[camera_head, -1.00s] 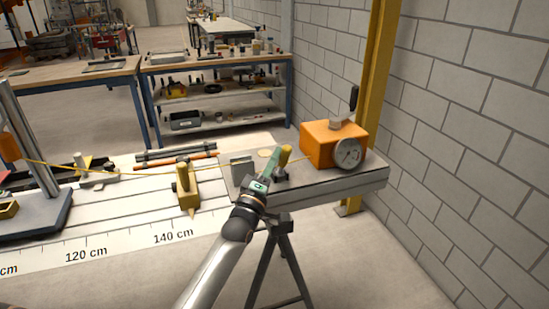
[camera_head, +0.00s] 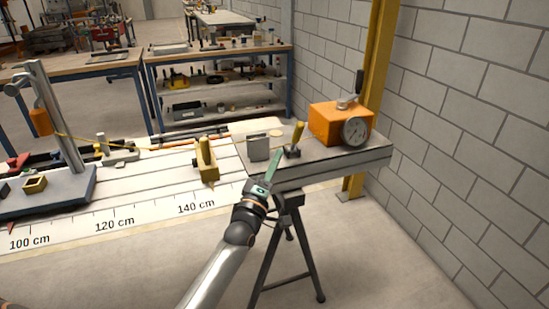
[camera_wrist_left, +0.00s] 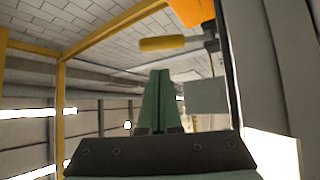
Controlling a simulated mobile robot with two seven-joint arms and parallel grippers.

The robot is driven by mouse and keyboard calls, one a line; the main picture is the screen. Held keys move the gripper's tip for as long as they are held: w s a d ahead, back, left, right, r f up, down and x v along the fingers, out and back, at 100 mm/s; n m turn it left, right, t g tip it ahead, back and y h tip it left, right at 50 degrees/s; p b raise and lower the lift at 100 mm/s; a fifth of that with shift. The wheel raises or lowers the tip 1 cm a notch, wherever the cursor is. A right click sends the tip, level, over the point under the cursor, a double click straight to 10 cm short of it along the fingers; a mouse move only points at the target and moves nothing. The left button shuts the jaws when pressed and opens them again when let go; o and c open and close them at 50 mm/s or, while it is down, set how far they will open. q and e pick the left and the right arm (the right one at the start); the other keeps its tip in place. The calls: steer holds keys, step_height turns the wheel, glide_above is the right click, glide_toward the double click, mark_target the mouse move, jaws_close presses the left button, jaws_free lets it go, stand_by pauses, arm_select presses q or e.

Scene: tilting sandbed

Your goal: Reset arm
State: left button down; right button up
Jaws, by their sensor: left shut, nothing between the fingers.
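My left gripper (camera_head: 272,168) has green fingers that are shut with nothing between them. It is at the front edge of the grey platform (camera_head: 345,163), just below and left of a small lever with a yellow handle (camera_head: 298,132). The lever stands on a dark base and leans a little to the right; a gap shows between it and the fingers. In the left wrist view the shut fingers (camera_wrist_left: 155,100) point up the picture, and the yellow handle (camera_wrist_left: 162,44) lies beyond their tips, apart from them. My right gripper is not in view.
An orange box (camera_head: 328,121) with a dial gauge (camera_head: 355,131) stands on the platform, and a grey block (camera_head: 258,147) is at its left. The scaled bed (camera_head: 150,195) with a yellow pointer piece (camera_head: 206,160) lies left. A block wall (camera_head: 460,130) closes the right side.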

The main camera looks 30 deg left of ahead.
arm_select(q)
steer(key=shift+s+f, duration=0.1)
steer(key=shift+s, duration=0.05)
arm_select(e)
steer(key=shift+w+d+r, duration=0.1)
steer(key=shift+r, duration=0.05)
arm_select(q)
steer(key=s+d+f+m+g+h+p, duration=0.45)
steer(key=s+d+f+m, duration=0.3)
steer(key=s+f, duration=0.4)
steer(key=s+d+f+m+g+p, duration=0.2)
steer(key=s+d+f+m+g, duration=0.1)
steer(key=s, duration=0.7)
steer(key=s+d+f+m+g+p, duration=0.3)
steer(key=s+f+m, duration=0.4)
steer(key=s, duration=0.3)
steer(key=shift+s+d+f+g+p, duration=0.3)
steer(key=shift+d+g, duration=0.25)
steer(key=shift+g, duration=0.5)
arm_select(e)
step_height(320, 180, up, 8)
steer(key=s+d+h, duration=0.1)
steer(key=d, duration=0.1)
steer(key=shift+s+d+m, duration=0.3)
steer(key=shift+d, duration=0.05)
